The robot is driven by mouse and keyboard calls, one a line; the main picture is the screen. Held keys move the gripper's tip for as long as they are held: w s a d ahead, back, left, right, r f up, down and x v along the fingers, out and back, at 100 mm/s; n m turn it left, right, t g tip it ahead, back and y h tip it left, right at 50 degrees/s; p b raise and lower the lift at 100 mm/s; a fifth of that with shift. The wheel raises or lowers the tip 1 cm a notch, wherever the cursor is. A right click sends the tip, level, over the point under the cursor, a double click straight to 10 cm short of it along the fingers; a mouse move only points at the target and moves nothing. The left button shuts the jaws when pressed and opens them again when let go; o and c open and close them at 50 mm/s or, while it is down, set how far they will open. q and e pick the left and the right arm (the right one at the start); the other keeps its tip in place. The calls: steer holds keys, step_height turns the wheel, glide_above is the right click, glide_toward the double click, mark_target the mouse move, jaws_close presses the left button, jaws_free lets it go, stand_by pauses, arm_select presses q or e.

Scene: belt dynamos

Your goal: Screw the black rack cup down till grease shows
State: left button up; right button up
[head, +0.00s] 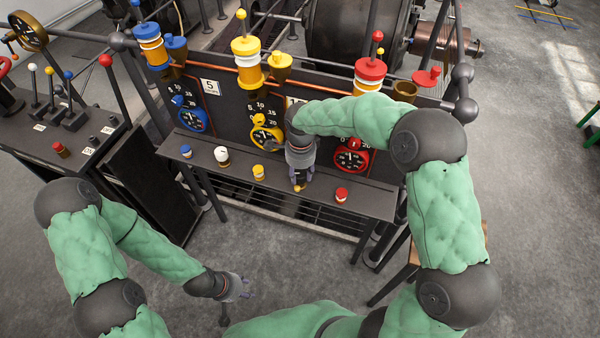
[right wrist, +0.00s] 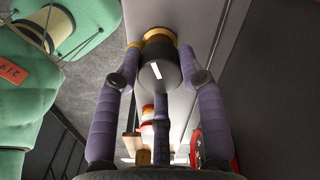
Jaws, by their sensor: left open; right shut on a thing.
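The black rack cup (right wrist: 158,62) has a white mark on its top and a brass-coloured base, and shows between the purple fingers in the right wrist view. My right gripper (head: 299,183) is shut on it at the shelf rack. In the head view my gripper mostly hides the cup; only a bit of brass shows below the fingers. No grease can be made out around the cup. My left gripper (head: 244,288) is open and empty, low in front of the rack and apart from it.
The rack shelf (head: 375,197) also carries a blue cup (head: 186,151), a white cup (head: 222,156), a yellow cup (head: 259,172) and a red cup (head: 341,195). Behind it stands a panel with dials and tall oilers. A lever desk (head: 60,150) is at left. Floor in front is clear.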

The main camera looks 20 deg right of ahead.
mark_target(301, 173)
steer(key=shift+w+d+r+m, duration=0.1)
steer(key=shift+d+m, duration=0.05)
steer(key=shift+m, duration=1.45)
steer(key=o, duration=1.1)
steer(key=shift+o, duration=0.2)
step_height(301, 173, up, 12)
steer(key=shift+s, duration=0.2)
